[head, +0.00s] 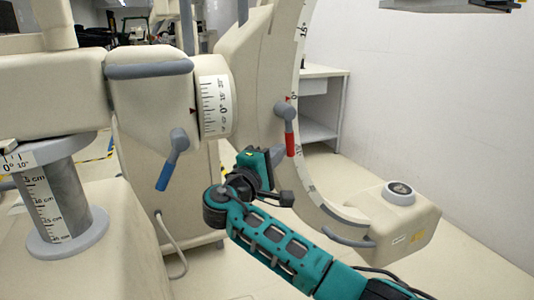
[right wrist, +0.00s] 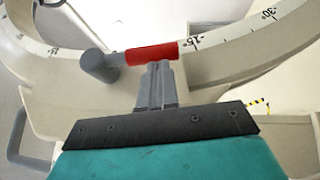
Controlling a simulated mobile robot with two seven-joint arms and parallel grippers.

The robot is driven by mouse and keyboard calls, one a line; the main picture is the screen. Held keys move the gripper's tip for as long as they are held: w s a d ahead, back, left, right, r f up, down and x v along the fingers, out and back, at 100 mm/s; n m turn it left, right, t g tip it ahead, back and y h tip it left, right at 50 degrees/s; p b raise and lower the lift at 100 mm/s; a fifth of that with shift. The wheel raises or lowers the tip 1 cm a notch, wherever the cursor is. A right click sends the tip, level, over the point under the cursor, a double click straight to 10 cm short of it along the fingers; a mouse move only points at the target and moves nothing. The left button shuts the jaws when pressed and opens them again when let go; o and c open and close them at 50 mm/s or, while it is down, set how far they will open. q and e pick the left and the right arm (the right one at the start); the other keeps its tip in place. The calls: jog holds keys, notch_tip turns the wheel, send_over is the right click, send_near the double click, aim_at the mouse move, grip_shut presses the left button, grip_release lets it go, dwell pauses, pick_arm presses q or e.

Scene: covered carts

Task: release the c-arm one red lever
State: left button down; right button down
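The red lever (head: 290,143) hangs down from a grey pivot on the C-arm's beige housing, beside the curved degree scale. In the right wrist view the red lever (right wrist: 152,54) lies sideways, with its grey pivot to the left. My right gripper (head: 276,155) is just left of and below the lever in the head view. In the right wrist view the right gripper (right wrist: 158,64) has its fingers close together, with tips at the lever's lower edge. I cannot tell whether they touch it. The lever is not between the fingers. My left gripper is out of view.
A blue lever (head: 172,160) hangs on the housing to the left, near a round degree dial (head: 214,107). The curved C-arm (head: 318,200) runs down to a beige end unit (head: 405,225). A white shelf table (head: 320,105) stands behind. Open floor lies at the right.

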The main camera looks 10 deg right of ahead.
aim_at(292, 151)
jog(key=d+n+t+b, duration=0.1)
jog(key=d+h, duration=0.1)
jog(key=d+n+t+b, duration=0.1)
jog(key=shift+w+f+n+t+b, duration=0.25)
jog(key=shift+f+n+t+b, duration=0.05)
jog(key=shift+f, duration=0.05)
jog(key=shift+w+d+r+n+t+b, duration=0.1)
jog(key=shift+d+n+t+b, duration=0.3)
jog(key=shift+n+t, duration=0.15)
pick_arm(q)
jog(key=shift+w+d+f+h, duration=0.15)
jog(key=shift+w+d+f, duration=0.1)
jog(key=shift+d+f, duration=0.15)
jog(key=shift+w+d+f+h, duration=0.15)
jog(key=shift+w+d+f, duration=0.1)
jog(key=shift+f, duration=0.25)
pick_arm(e)
jog(key=shift+r+h, duration=0.1)
jog(key=shift+h, duration=0.2)
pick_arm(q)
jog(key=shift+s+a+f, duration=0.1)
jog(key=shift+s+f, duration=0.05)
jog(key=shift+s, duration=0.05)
pick_arm(e)
jog(key=shift+d, duration=0.1)
